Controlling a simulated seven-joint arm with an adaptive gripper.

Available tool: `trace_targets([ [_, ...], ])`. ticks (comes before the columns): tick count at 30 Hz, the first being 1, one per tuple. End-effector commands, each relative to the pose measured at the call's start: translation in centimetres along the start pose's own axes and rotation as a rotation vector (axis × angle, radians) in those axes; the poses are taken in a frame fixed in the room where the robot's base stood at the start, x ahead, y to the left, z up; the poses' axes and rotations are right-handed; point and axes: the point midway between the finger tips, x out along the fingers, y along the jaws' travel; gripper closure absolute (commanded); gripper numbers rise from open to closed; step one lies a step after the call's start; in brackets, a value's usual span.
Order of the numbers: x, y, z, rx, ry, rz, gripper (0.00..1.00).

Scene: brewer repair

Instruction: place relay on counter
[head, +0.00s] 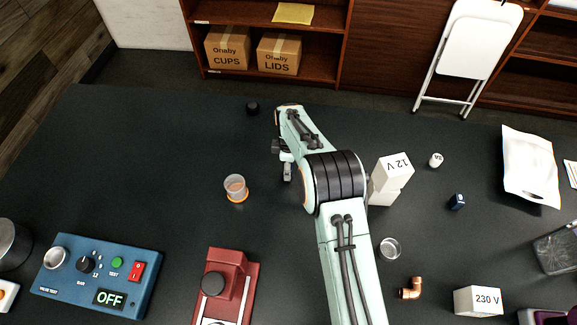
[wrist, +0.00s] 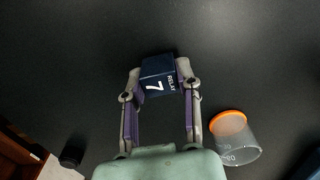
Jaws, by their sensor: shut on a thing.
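A dark blue relay (wrist: 157,76) marked "RELAY 7" is held between the fingertips of my gripper (wrist: 161,82) in the wrist view. The gripper is shut on it, one finger on each side. The black counter (wrist: 60,50) fills the view beyond the relay; I cannot tell how far the relay is above it. In the head view my gripper (head: 287,172) shows only in part beside my arm, over the middle of the counter (head: 150,160), and the held relay cannot be made out there.
A clear cup with an orange ring (head: 236,188) stands left of my gripper, also in the wrist view (wrist: 235,137). A black cap (head: 252,108) lies farther back. White boxes (head: 391,175) and a small dark blue block (head: 457,201) are right.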

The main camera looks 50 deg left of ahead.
Motion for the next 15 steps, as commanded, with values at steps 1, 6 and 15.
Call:
trace_targets([
  [1, -0.02, 0.0, 0.0, 0.0, 0.0, 0.0, 0.99],
  [6, 0.29, -0.02, -0.01, 0.0, 0.0, 0.0, 0.62],
  [15, 0.24, -0.01, -0.01, 0.0, 0.0, 0.0, 0.42],
])
